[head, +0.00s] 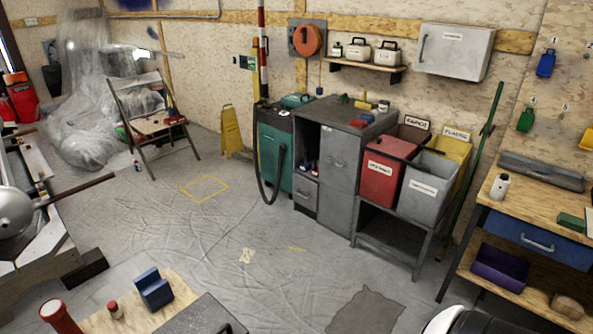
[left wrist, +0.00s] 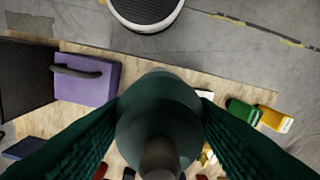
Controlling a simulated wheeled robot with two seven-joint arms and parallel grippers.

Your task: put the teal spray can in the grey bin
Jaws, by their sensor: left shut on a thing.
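My left gripper (left wrist: 160,125) is shut on a dark teal, rounded object, seen end-on in the left wrist view; it looks like the teal spray can (left wrist: 158,98). A grey-brown tip on it points toward the camera. The can is held above a plywood surface, and its lower part is hidden. The grey bin (head: 424,187) stands in the head view on a dark metal stand, right of a red bin, with a pale label on its front. Neither gripper shows in the head view, so the left gripper's distance to the bin cannot be told.
A red bin (head: 388,174) and a yellow bin (head: 462,160) adjoin the grey one. A grey cabinet (head: 345,165) stands left; a wooden workbench (head: 488,200) stands right. Below the left gripper, a plywood top (left wrist: 215,150) carries a purple box (left wrist: 88,80) and small items. Middle floor is mostly clear.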

